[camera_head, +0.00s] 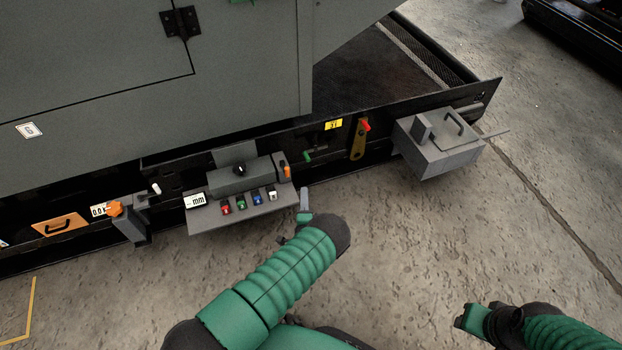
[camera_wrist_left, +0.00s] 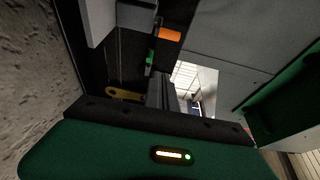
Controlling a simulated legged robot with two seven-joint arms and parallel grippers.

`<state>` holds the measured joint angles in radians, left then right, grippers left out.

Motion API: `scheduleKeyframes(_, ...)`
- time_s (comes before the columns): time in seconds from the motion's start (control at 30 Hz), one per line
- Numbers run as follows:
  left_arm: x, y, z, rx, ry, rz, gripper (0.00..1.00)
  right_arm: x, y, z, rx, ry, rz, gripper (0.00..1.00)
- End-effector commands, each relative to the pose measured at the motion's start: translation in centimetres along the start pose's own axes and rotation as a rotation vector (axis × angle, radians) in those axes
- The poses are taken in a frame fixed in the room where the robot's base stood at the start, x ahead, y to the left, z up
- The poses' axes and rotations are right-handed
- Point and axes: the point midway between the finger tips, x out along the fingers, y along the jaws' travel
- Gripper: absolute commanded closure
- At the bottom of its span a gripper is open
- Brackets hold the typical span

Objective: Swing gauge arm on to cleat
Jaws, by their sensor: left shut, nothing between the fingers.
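No part is clearly labelled as the gauge arm or the cleat. A grey upright piece with an orange tip (camera_head: 286,171) stands at the right end of a grey unit with a black knob (camera_head: 239,170); what looks like the same orange part shows in the left wrist view (camera_wrist_left: 170,35). A small grey bracket with an orange knob (camera_head: 115,208) and a white-tipped pin (camera_head: 156,188) stands further left. My left gripper (camera_head: 304,196) is shut and empty, just below and right of the orange tip; its fingers show in the wrist view (camera_wrist_left: 160,92). My right gripper (camera_head: 468,318) is low at the right, its fingers unclear.
A shelf with several coloured buttons (camera_head: 243,207) juts out below the knob unit. The concrete floor in front is clear.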

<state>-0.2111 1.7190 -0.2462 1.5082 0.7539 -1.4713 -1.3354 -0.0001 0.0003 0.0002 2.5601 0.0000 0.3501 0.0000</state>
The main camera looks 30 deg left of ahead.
Motion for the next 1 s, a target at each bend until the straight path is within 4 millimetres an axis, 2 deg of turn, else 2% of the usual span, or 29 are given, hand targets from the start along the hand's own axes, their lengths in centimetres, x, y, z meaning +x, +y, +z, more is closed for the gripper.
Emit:
scheduleKeyframes(0.37,0.7,0.1,0.0,-0.003,-0.001,0.002,1.00,0.2,0.0,0.0,0.000,0.001,0.000,0.64)
scheduleKeyframes(0.47,2.1,0.3,0.0,-0.004,-0.001,0.001,1.00,1.1,0.0,0.2,0.000,0.001,0.000,0.64)
scheduleKeyframes(0.83,10.1,0.6,0.1,-0.005,-0.001,0.000,1.00,5.3,0.0,1.2,0.000,0.000,0.000,0.64)
scheduleKeyframes(0.87,10.3,0.4,0.3,-0.003,-0.002,0.001,1.00,5.4,0.0,1.3,0.000,0.000,0.000,0.64)
scheduleKeyframes(1.0,9.2,0.2,2.6,-0.001,-0.002,0.004,1.00,5.7,0.0,1.3,0.000,0.000,0.000,0.64)
